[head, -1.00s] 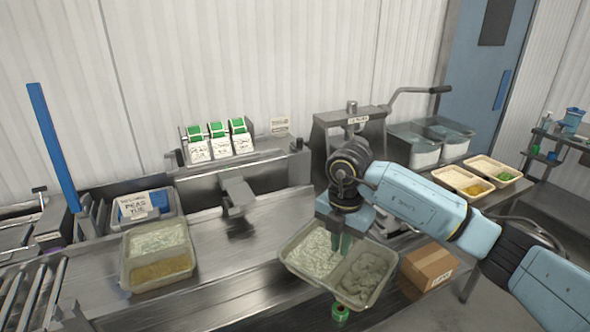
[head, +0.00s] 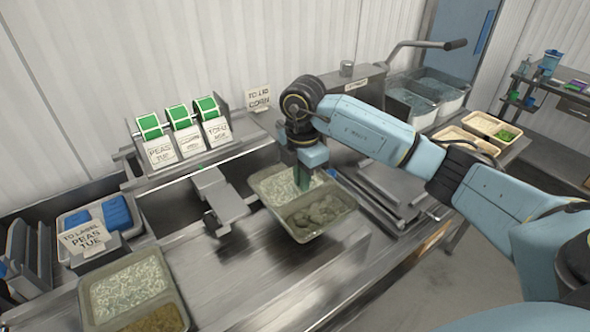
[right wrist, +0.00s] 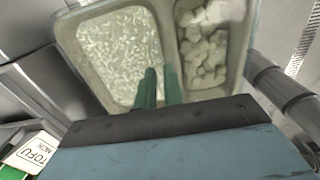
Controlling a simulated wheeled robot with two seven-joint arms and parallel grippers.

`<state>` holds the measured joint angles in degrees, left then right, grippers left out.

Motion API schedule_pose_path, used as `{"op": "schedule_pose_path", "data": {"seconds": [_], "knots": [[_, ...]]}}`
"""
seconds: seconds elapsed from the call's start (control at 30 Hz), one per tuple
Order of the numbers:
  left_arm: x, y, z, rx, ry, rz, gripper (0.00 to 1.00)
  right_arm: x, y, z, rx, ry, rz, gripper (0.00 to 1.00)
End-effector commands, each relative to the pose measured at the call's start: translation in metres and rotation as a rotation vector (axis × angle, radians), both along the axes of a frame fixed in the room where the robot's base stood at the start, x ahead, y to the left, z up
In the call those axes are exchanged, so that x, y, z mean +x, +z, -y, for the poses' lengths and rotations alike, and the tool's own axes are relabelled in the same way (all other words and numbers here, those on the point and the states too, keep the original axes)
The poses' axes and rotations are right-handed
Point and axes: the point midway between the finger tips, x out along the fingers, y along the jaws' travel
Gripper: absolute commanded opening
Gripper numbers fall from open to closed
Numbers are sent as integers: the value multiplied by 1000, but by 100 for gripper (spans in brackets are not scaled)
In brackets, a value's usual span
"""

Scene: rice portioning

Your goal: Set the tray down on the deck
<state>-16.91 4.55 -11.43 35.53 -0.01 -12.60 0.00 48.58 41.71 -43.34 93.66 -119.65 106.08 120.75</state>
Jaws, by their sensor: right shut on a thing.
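The tray (head: 322,236) has two compartments, rice in one and pale lumpy chunks in the other. In the head view it is over the right part of the steel deck (head: 262,290); any gap beneath it is hard to tell. My right gripper (head: 302,178) reaches down from above, shut on the tray's divider. In the right wrist view its green fingers (right wrist: 160,88) straddle the divider between the rice and the chunks. My left gripper is not in view.
A second tray (head: 182,290) with rice and a brown filling stands at the front left. A steel paddle (head: 222,198) sticks out left of the held tray. Label rolls (head: 183,125) stand behind. Bare deck lies between the trays.

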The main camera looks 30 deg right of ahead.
Motion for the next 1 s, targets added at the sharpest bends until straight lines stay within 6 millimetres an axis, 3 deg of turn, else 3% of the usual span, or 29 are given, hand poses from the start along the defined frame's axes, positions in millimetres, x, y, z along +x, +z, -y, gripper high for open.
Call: {"op": "schedule_pose_path", "data": {"seconds": [0.2,0.6,1.0], "knots": [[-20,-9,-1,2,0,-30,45,0,-9,0,0,1,1,0],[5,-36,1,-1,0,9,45,0,-44,0,-1,1,1,0],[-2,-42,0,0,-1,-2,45,1,-55,0,0,1,3,0]]}}
